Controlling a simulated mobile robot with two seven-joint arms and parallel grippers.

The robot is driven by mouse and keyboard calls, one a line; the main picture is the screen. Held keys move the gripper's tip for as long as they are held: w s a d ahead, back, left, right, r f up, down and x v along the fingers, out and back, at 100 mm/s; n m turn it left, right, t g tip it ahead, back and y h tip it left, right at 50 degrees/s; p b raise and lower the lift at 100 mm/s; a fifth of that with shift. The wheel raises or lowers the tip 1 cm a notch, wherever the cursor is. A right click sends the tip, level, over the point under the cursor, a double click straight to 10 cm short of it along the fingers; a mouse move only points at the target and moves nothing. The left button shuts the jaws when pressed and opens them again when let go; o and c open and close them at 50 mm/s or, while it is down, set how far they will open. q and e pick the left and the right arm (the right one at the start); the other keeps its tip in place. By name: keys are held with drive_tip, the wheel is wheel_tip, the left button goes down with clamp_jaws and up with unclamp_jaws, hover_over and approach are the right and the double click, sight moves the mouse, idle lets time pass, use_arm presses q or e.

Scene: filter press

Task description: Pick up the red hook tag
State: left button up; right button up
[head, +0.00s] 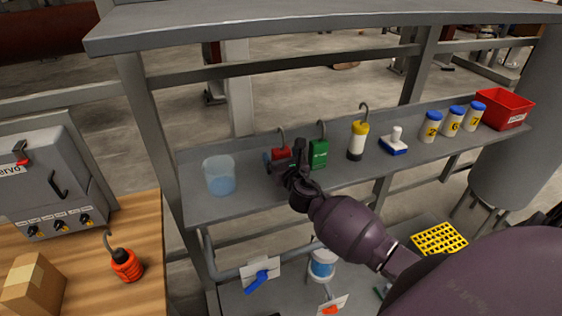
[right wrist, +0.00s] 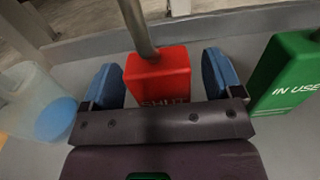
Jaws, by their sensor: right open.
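The red hook tag (head: 281,154) stands on the grey shelf, with its metal hook rising from the top. It also shows in the right wrist view (right wrist: 158,75), with part of its white lettering hidden behind the gripper body. My right gripper (head: 279,164) is open at the tag. In the right wrist view its two blue finger pads (right wrist: 165,78) stand on either side of the tag, with a visible gap at the right pad. My left gripper is not in view.
A green hook tag (head: 319,153) stands close on the right, and a beaker of blue liquid (head: 219,176) on the left. Further right are a yellow-topped hooked bottle (head: 358,139), several blue-capped jars (head: 431,127) and a red bin (head: 503,109). An upper shelf (head: 300,22) overhangs.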

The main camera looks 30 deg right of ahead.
drive_tip(key=shift+w, duration=0.15)
drive_tip(key=c, duration=1)
drive_tip(key=shift+c, duration=0.2)
drive_tip(key=shift+r, duration=0.15)
